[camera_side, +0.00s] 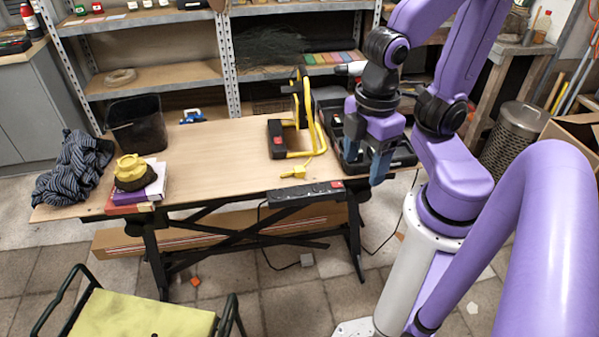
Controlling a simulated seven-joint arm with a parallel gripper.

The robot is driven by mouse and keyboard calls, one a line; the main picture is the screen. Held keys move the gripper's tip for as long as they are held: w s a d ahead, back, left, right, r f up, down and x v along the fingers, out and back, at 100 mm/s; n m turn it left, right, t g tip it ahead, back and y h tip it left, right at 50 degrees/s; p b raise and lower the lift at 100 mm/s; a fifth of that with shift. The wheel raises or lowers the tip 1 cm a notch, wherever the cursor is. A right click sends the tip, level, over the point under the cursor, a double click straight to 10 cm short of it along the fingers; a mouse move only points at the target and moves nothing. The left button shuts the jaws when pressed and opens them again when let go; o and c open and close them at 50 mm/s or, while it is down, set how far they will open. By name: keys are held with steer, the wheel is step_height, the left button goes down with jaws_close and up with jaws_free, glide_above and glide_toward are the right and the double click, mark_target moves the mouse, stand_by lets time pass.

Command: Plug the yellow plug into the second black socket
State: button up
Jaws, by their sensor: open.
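The yellow plug (293,172) lies on the wooden workbench near its front edge, apart from any socket. Its yellow cable runs back to a yellow and black work lamp (276,141). A black power strip (305,194) sits along the bench's front edge, with a red switch at its right end. Its individual sockets are too small to tell apart. My gripper (379,170) points down with blue fingers, to the right of the plug and strip. It is open and nothing shows between its fingers.
A black toolbox tray (347,170) stands behind my gripper. To the left are a black bin (138,125), a striped cloth (73,170), and a yellow-brown object (133,173) on books. The bench (220,160) is clear in the middle. A chair stands in front.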

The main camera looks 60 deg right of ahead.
steer(key=w+f, duration=0.2)
steer(key=w, duration=0.9)
steer(key=m, duration=0.3)
glide_above(299, 169)
step_height(299, 169, down, 14)
steer(key=shift+r, duration=0.2)
steer(key=shift+f, duration=0.1)
step_height(299, 169, down, 11)
steer(key=shift+r, duration=0.1)
steer(key=shift+f, duration=0.6)
